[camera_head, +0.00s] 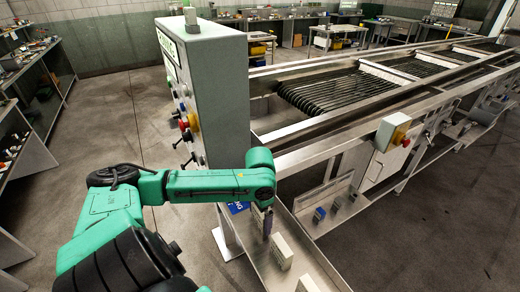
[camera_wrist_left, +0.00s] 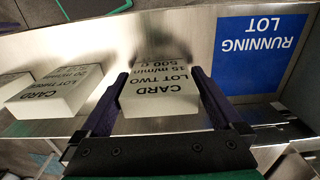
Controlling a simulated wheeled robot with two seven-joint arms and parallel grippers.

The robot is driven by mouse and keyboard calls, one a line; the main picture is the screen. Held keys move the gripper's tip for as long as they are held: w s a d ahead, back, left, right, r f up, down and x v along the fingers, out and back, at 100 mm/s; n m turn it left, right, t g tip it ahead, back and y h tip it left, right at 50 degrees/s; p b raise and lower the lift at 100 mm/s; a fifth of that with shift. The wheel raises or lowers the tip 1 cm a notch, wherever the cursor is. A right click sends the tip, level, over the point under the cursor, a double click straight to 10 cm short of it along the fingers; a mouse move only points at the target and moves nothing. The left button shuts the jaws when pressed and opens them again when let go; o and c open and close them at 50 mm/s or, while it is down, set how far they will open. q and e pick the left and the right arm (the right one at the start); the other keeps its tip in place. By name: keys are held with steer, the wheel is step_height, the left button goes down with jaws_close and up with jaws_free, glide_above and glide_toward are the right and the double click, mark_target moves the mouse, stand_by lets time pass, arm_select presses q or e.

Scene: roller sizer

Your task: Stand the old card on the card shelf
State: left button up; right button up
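My left gripper (camera_head: 266,222) is low over a narrow metal shelf (camera_head: 262,266) in the head view. In the left wrist view its two purple fingers (camera_wrist_left: 160,73) stand on either side of a pale block card (camera_wrist_left: 160,98) printed "CARD LOT TWO". Whether the fingers press on it cannot be told. A blue "RUNNING LOT" label (camera_wrist_left: 257,55) is right of that card. A second pale card (camera_wrist_left: 52,97), apparently "LOT THREE", stands to the left on the shelf. Neither is marked as old. My right gripper is not in view.
In the head view, pale cards (camera_head: 282,252) stand farther along the shelf. A grey control cabinet (camera_head: 215,85) rises behind my arm. The roller machine (camera_head: 330,150) fills the right, with a ledge (camera_head: 322,232) holding several small blocks.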

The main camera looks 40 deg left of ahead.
arm_select(q)
steer(key=shift+r, duration=0.15)
steer(key=shift+r, duration=0.35)
step_height(320, 180, up, 11)
steer(key=shift+r+b, duration=0.2)
steer(key=shift+b, duration=0.25)
